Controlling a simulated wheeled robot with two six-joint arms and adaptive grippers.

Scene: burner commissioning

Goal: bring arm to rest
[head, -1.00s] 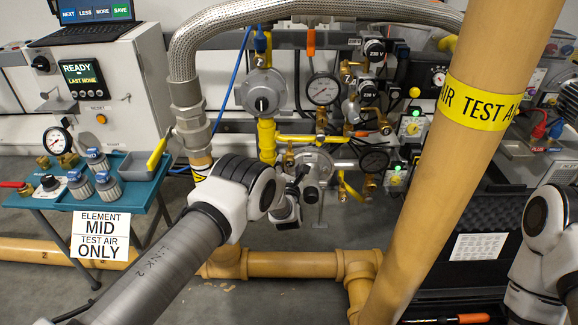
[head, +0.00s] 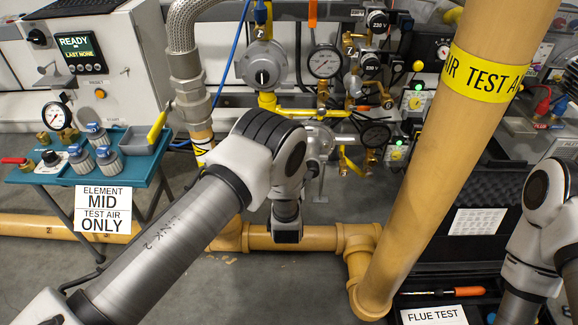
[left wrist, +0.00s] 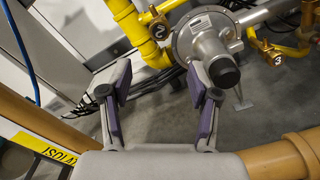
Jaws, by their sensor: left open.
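My left arm (head: 170,225) reaches in from the lower left in the head view, its wrist (head: 287,225) hanging down in front of the pipework. Its fingers are hidden in the head view. In the left wrist view my left gripper (left wrist: 160,90) is open, with nothing between its two purple-padded fingers. A grey round regulator with a black cap (left wrist: 205,45) shows beyond the right finger; I cannot tell how far apart they are. My right arm (head: 540,220) is at the right edge of the head view; its gripper is not in view.
A tan post with a yellow TEST AIR band (head: 486,85) stands between the arms. A low tan pipe (head: 305,238) runs near my left wrist. A teal table (head: 137,176) with fittings stands left. A FLUE TEST sheet (head: 434,315) lies lower right. Grey floor is free at lower middle.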

